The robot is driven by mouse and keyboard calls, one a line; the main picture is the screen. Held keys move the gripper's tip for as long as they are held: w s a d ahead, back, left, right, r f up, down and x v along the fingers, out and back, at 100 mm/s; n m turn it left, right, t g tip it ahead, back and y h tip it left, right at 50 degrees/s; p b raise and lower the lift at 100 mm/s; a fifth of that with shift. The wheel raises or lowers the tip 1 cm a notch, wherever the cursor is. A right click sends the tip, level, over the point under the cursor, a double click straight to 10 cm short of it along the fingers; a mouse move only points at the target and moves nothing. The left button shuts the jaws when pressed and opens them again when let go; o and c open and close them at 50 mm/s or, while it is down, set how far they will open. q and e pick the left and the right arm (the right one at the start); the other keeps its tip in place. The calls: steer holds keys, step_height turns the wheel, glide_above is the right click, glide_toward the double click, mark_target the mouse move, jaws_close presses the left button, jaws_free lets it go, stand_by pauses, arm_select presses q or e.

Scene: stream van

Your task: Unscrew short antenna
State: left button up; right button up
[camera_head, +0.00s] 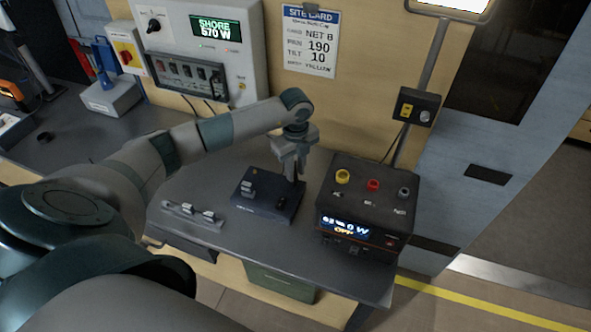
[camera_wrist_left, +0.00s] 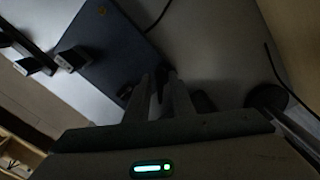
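A dark blue flat box (camera_head: 262,198), seemingly a radio, lies on the grey bench with a small grey block and a black part on top. My left gripper (camera_head: 291,172) points down at the box's back right corner. A thin dark upright piece, perhaps the short antenna, shows beside its fingers, mostly hidden. In the left wrist view the two fingers (camera_wrist_left: 160,82) are close together beside the blue box (camera_wrist_left: 105,45), with something dark between their tips. I cannot tell whether they grip it. My right gripper is not in view.
A black power unit (camera_head: 367,205) with coloured terminals and a lit display stands close on the right. A grey rail with small blocks (camera_head: 193,212) lies to the left of the box. A wall panel (camera_head: 205,50) and a site card (camera_head: 310,40) are behind.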

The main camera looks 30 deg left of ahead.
arm_select(q)
jaws_close()
steer(key=shift+n+p, duration=0.35)
steer(key=shift+n, duration=0.25)
steer(key=shift+n+p, duration=0.65)
steer(key=shift+n, duration=0.45)
steer(key=shift+n, duration=0.3)
steer(key=shift+n+p, duration=1.2)
steer(key=shift+n, duration=0.8)
steer(key=shift+n+p, duration=0.9)
steer(key=shift+n, duration=0.4)
steer(key=shift+n, duration=0.7)
